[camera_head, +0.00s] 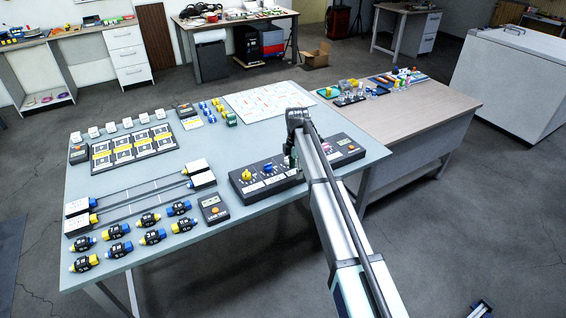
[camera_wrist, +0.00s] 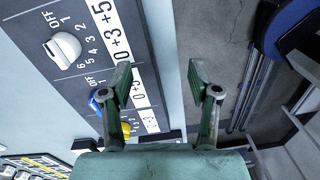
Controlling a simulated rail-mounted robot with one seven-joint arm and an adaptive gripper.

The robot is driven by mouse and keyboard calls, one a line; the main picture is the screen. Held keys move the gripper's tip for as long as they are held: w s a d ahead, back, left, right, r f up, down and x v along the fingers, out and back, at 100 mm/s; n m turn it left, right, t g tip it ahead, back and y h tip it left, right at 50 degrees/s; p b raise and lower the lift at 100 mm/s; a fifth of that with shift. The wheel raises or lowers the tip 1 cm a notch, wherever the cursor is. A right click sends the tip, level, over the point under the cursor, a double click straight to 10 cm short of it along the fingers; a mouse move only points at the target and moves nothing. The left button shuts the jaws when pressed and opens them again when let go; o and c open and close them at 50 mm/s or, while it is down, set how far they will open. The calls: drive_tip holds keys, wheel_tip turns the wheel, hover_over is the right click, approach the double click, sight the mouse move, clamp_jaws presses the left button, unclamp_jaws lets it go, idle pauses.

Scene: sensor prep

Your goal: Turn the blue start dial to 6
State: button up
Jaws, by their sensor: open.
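The blue start dial (camera_head: 268,168) sits on the dark control panel (camera_head: 258,185) at the table's front right edge. In the wrist view, the blue dial (camera_wrist: 97,103) is partly hidden behind my left finger; OFF and small numbers show beside it. Its setting cannot be read. A white dial (camera_wrist: 63,49) and a yellow dial (camera_wrist: 126,130) lie on either side of it. The yellow one also shows in the head view (camera_head: 247,175). My gripper (camera_wrist: 157,76) is open and empty, apart from the dials, with its fingers reaching over the panel's edge.
White strips with printed sums (camera_wrist: 112,25) run beside the dials. A small box with an orange button (camera_head: 213,209) stands left of the panel. Several blue and yellow connectors (camera_head: 121,249) lie on the table's left front. Bare tabletop (camera_head: 215,165) lies behind the panel's left end.

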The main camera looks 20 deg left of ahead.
sight(268, 167)
drive_tip(key=w+a+r+n, duration=0.3)
drive_tip(key=a+r+n, duration=0.3)
drive_tip(key=a+r, duration=0.7)
drive_tip(key=shift+t, duration=0.3)
drive_tip(key=f+p, duration=0.1)
drive_tip(key=f, duration=0.4)
drive_tip(key=f+p, duration=0.2)
drive_tip(key=f, duration=0.4)
drive_tip(key=f+p, duration=0.2)
drive_tip(key=f, duration=0.3)
drive_tip(key=shift+d+f, duration=0.25)
drive_tip(key=shift+d, duration=0.1)
drive_tip(key=c, duration=1.2)
